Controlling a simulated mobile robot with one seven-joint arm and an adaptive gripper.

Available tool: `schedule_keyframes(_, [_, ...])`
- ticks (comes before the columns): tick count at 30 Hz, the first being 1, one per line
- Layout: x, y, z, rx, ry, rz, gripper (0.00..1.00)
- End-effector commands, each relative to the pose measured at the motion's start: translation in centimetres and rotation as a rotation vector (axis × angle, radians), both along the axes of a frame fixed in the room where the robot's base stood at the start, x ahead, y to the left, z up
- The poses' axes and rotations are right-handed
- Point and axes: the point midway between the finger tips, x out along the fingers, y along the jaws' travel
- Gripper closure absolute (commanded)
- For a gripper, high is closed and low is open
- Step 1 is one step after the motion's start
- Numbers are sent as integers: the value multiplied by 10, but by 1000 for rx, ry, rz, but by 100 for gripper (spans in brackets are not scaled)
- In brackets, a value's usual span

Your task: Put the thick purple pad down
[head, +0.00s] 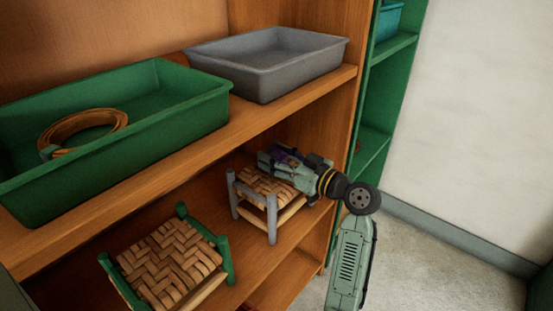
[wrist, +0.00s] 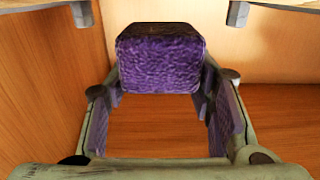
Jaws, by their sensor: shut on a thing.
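The thick purple pad (wrist: 160,60) is held between the fingertips of my gripper (wrist: 160,85) in the wrist view. My gripper (head: 285,160) reaches in over a small stool with grey legs and a woven bark seat (head: 258,184) on the lower shelf. The gripper hides the stool's far right part. I cannot tell whether the pad touches the seat.
A second stool with green legs (head: 168,258) stands on the same shelf, nearer and to the left. On the upper shelf (head: 190,140) are a green tray (head: 170,125) holding a brown ring (head: 85,122) and an empty grey tray (head: 265,87). The shelf's upright (head: 345,115) is close to my arm.

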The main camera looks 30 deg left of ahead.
Motion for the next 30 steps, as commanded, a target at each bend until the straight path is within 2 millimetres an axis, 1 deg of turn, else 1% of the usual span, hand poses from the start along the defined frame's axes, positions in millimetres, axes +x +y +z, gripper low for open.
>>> schedule_keyframes(1, [0,0,-8,0,3,0,68])
schedule_keyframes(2, [0,0,-10,0,2,0,68])
schedule_keyframes(9, [0,0,-10,1,-1,0,68])
schedule_keyframes(14, [0,0,-15,1,-1,0,68])
schedule_keyframes(15, [0,0,-13,1,-1,0,48])
schedule_keyframes(23, [0,0,-13,1,-1,0,31])
schedule_keyframes(30, [0,0,-13,1,-1,0,31])
